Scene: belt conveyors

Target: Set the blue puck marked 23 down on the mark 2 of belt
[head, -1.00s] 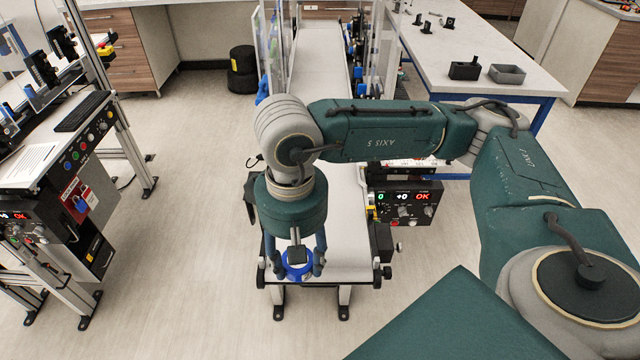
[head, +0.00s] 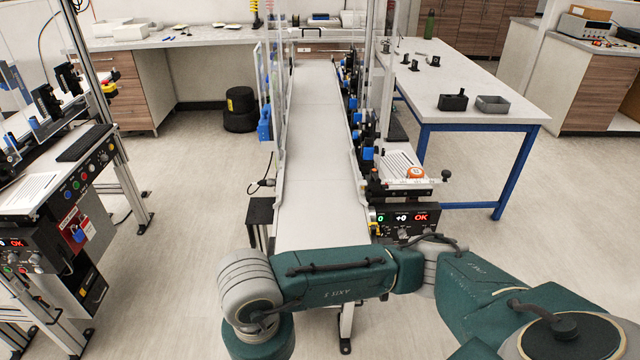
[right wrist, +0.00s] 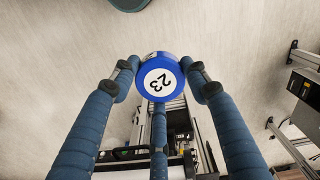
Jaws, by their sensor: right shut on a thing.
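The blue puck marked 23 (right wrist: 160,78) shows in the right wrist view, its white face with the number towards the camera. My right gripper (right wrist: 159,68) is shut on it, with blue fingers at both sides and a third below. In the head view the right arm crosses the near end of the belt; the gripper and puck are below the frame. The pale belt (head: 318,150) runs away from me and is bare. I cannot make out a mark 2 on it. My left gripper is not in view.
Clear guard panels and blue fixtures flank the belt. A white-topped bench (head: 470,80) stands right, another console (head: 75,180) left.

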